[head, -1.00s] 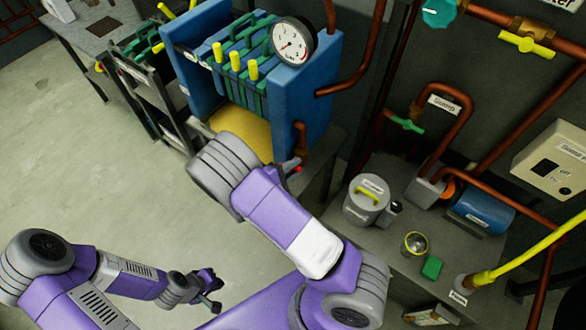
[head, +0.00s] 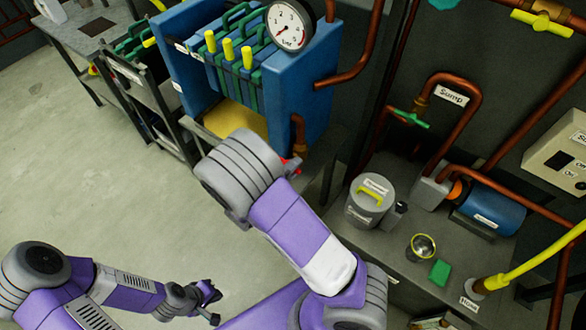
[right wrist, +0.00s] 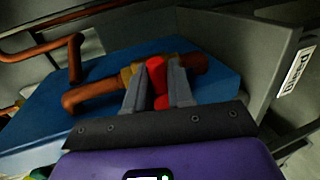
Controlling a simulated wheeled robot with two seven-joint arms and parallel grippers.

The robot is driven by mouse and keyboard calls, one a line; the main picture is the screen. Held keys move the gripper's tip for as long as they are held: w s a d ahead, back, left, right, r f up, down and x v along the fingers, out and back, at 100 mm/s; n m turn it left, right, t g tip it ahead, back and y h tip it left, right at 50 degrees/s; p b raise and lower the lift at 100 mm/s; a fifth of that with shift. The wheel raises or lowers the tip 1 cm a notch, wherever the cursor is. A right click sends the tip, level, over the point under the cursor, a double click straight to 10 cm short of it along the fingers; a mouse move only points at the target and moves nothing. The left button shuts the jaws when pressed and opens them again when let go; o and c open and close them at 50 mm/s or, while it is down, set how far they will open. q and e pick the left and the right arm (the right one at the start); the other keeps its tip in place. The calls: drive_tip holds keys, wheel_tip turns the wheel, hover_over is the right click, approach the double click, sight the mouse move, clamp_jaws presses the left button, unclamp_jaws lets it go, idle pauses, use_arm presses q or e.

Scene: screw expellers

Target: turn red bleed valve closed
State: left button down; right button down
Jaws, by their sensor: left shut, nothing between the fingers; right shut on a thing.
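The red bleed valve handle (right wrist: 157,84) shows in the right wrist view on a brass and copper pipe fitting (right wrist: 187,66). My right gripper (right wrist: 158,88) is shut on the red handle, with one grey finger on each side of it. In the head view, only a small red part (head: 291,166) shows beside my right wrist, below the blue press (head: 300,95). My right arm hides the right fingers there. My left gripper (head: 212,302) is shut and empty, low on the left over the floor.
A bench on the right holds a grey lidded pot (head: 370,203), a yellow-rimmed cup (head: 421,248), a green block (head: 439,272) and a blue motor (head: 490,210). Copper pipes run above it. In the right wrist view, a grey panel (right wrist: 240,60) stands right of the valve. Open floor lies left.

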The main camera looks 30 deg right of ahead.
idle(0.3)
drive_tip(key=c, duration=1.1)
unclamp_jaws()
drive_tip(key=shift+c, duration=0.2)
drive_tip(key=p+v, duration=0.2)
drive_tip(key=v, duration=0.5)
drive_tip(key=shift+a, duration=0.3)
drive_tip(key=shift+s, duration=0.1)
